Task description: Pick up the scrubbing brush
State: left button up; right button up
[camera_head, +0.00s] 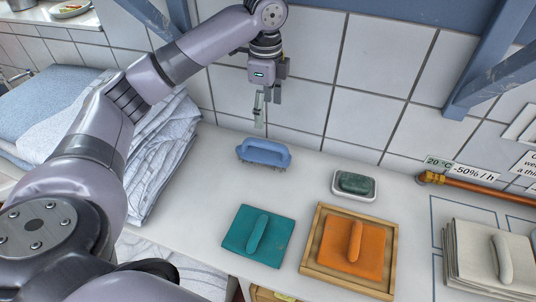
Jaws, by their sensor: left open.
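The scrubbing brush (263,152) is blue with a handle arched over its top and bristles below. It sits on the white counter (215,190) near the tiled wall. My left gripper (260,120) hangs above and just behind the brush, fingers pointing down, open and empty. It looks apart from the brush, though the exact gap is hard to judge. My right gripper is not in view.
A green soap bar (354,182) in a white dish, a teal pad with a handle (258,236), an orange pad (352,246) on a wooden tray (318,272) and stacked cream cloths (490,255) lie to the right. Folded linens (165,150) lie left. A copper pipe (480,187) runs along the wall.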

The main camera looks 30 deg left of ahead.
pick_arm(q)
jog(key=p, duration=0.2)
send_over(266, 154)
jog(key=f, duration=1.1)
jog(key=shift+s+d+f, duration=0.15)
jog(key=shift+s+f, duration=0.1)
jog(key=shift+f, duration=0.45)
jog(key=f, duration=0.3)
jog(key=f+p, duration=0.1)
jog(key=shift+w+f, duration=0.25)
jog(key=shift+c, duration=0.2)
jog(key=shift+r, duration=0.1)
jog(key=c, duration=1.3)
